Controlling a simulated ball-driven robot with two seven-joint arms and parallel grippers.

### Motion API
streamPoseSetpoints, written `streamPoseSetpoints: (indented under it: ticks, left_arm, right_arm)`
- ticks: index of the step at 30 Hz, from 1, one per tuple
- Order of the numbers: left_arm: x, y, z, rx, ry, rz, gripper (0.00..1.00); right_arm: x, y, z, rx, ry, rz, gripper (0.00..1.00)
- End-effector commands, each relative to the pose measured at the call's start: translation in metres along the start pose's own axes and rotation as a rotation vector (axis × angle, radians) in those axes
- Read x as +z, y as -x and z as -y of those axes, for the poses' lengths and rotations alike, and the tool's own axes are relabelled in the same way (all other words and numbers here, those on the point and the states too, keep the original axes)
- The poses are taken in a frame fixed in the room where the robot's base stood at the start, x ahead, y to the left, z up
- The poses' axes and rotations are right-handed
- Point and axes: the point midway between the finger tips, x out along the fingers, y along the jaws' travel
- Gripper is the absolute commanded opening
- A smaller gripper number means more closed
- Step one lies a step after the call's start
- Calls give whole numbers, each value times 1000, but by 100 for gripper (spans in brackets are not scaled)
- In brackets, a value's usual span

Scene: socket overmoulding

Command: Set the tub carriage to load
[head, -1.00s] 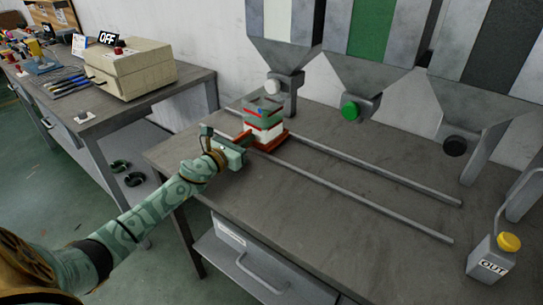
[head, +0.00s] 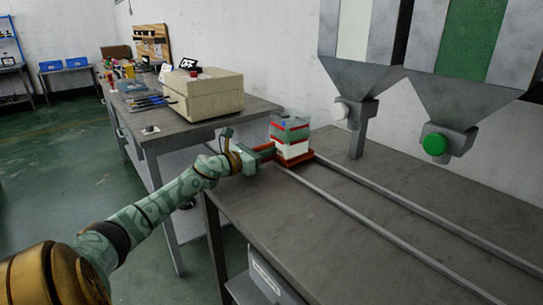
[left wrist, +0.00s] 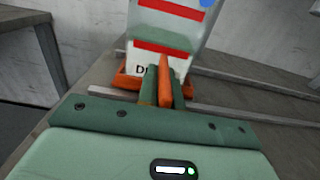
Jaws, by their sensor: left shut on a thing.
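The tub carriage (head: 304,158) has an orange-red base and sits on two metal rails, at their left end in the head view. It also shows in the left wrist view (left wrist: 126,82). A clear tub (head: 291,133) with red bands, green contents and a white lower part stands upright on it. A label on the white part is partly hidden by the handle. My left gripper (head: 264,150) is at the carriage's near left side, shut on its orange handle (left wrist: 165,82). My right gripper is not in view.
The rails (head: 380,220) run right along the grey bench, past hoppers with a white knob (head: 341,110) and a green knob (head: 435,144). The near bench top is clear.

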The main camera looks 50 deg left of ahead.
Motion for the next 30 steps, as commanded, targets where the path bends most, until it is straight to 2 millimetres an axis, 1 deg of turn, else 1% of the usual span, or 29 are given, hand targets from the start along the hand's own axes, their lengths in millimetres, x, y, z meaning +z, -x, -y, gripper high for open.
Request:
streamPoseSetpoints:
  ticks: [1, 7, 8, 9, 10, 17, 20, 22, 25, 29, 30]
  left_arm:
    - [1, 1, -3, 5, -2, -1, 0]
    - [2, 1, -3, 7, -3, 0, 0]
    - [2, 1, -4, 8, -3, 0, 16]
    - [2, 1, -4, 8, -3, 1, 27]
    - [2, 1, -3, 7, -3, 1, 29]
    - [1, 0, -2, 5, -2, 1, 29]
    - [2, 4, -2, 4, -1, 2, 29]
    - [3, 10, -1, 4, 0, 1, 29]
    - [5, 27, -1, 5, -1, 2, 29]
    - [7, 62, -2, 7, 1, 3, 29]
    - [8, 74, -2, 6, 3, 4, 29]
  right_arm:
    - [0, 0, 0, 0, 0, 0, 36]
    - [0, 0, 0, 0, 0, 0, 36]
    - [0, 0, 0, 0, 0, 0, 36]
    - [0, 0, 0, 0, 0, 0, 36]
    - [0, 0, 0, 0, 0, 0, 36]
    - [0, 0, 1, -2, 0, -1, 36]
    - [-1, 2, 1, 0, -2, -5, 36]
    - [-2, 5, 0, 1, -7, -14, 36]
    - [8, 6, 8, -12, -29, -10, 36]
    - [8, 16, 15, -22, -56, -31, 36]
    - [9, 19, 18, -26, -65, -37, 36]
